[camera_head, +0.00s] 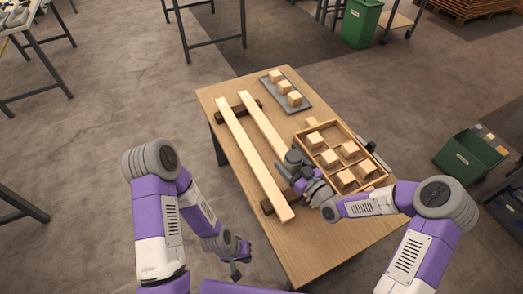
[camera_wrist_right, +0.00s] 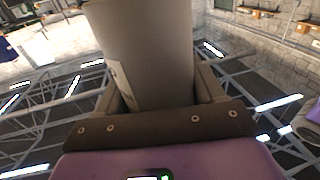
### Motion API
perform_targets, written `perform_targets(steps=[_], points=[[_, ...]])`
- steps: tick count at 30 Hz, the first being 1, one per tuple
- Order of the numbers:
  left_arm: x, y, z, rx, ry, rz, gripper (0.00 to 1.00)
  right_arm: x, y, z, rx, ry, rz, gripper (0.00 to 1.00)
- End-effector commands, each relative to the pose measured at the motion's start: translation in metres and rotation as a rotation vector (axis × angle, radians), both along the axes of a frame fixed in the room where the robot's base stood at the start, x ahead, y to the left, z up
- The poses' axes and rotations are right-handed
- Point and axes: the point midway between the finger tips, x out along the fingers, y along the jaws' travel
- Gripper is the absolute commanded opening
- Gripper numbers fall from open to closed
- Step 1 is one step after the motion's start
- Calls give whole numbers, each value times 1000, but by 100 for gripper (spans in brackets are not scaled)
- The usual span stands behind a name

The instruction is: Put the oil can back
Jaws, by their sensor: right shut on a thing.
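In the right wrist view a grey cylindrical body, which looks like the oil can (camera_wrist_right: 145,50), fills the space between the fingers of my right gripper (camera_wrist_right: 160,100). I cannot tell whether the can touches anything below. My left gripper (camera_head: 237,268) hangs beside the table's left edge, apart from everything; its jaw opening is unclear.
The wooden tray (camera_head: 325,127) holds several wooden blocks. A grey tray (camera_head: 276,80) with 3 blocks lies at the table's far end. Two pale planks (camera_head: 240,140) lie across dark supports. A dark tool (camera_head: 371,146) lies at the table's right edge. Green bins stand on the floor.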

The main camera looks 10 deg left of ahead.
Motion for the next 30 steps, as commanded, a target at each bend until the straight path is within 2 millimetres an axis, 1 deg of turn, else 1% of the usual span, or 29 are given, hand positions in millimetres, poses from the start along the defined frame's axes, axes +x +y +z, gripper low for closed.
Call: perform_targets(steps=[1,5,8,15,18,22,27,30], points=[[0,0,-6,0,0,0,0,4,-2,2,3,-4,18,21],[0,0,-11,0,0,0,0,7,-2,9,2,0,59,21],[0,0,-13,0,0,0,0,8,-2,5,3,4,71,21],[0,0,-23,0,-1,0,0,8,-1,-38,5,8,74,21],[0,0,-25,0,0,0,0,8,-1,-48,4,6,75,21],[0,0,-27,0,-1,0,0,8,-1,-56,3,5,74,21],[0,0,-33,0,0,0,0,7,-1,-82,5,8,74,21],[0,0,-35,0,-1,0,0,8,-1,-89,4,5,74,21]])
